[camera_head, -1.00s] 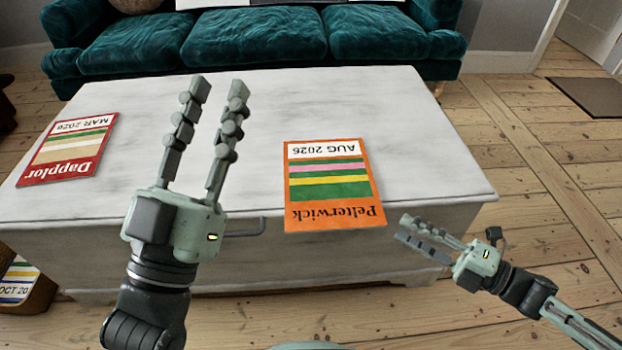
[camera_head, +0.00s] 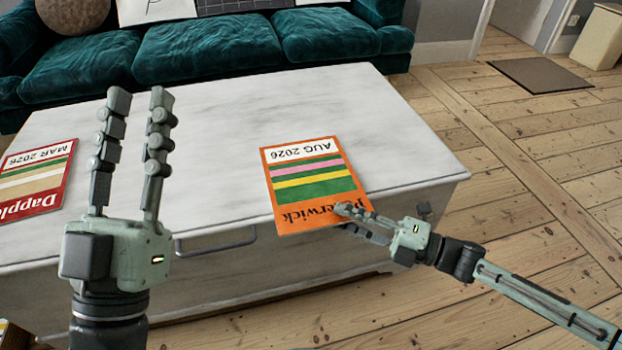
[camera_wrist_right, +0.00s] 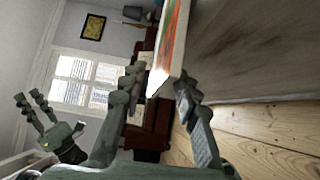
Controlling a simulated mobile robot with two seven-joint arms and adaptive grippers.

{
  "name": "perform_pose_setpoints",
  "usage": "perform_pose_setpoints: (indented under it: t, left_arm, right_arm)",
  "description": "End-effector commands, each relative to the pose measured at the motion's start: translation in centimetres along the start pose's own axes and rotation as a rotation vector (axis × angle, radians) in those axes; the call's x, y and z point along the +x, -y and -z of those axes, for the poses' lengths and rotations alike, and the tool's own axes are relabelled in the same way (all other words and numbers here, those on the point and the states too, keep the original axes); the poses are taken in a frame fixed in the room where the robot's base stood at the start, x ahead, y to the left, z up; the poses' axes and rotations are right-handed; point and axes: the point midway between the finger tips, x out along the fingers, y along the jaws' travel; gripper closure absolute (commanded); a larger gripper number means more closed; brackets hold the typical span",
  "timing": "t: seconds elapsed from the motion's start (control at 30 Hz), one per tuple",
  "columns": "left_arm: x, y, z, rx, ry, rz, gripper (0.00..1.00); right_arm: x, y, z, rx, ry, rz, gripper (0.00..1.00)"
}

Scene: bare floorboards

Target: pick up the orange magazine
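The orange magazine (camera_head: 306,190), marked Pelterwick and AUG 2026, lies flat on the white marbled chest, its near end jutting past the front edge. My right gripper (camera_head: 345,217) is at its near right corner, with one finger over the cover. In the right wrist view, the magazine (camera_wrist_right: 171,45) reaches edge-on between the right gripper's two spread fingers (camera_wrist_right: 160,86); I cannot tell whether they touch it. My left gripper (camera_head: 139,97) is open and empty, fingers pointing up the picture, left of the magazine.
A red magazine (camera_head: 38,180) lies at the left on the chest top (camera_head: 220,130). A drawer handle (camera_head: 215,245) sticks out of the chest's front. A teal sofa (camera_head: 200,55) stands behind.

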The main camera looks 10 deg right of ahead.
Motion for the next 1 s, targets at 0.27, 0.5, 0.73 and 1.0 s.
perform_pose_setpoints:
  t: [0.27,0.5,0.73,1.0]
  left_arm:
    - [-0.1,0.1,0.7,0.003,-0.050,0.001,0.69]
    - [-0.1,0.1,0.7,0.003,-0.050,0.001,0.69]
    - [-0.1,0.1,0.8,0.003,-0.050,0.001,0.69]
    - [0.0,0.1,0.8,0.003,-0.050,0.001,0.69]
  right_arm:
    - [3.0,0.1,0.1,0.000,0.000,0.000,0.69]
    - [3.0,0.1,0.1,0.001,0.000,0.000,0.73]
    - [3.0,0.1,0.1,0.000,0.000,0.000,1.00]
    - [3.0,0.1,0.1,0.000,0.000,0.001,1.00]
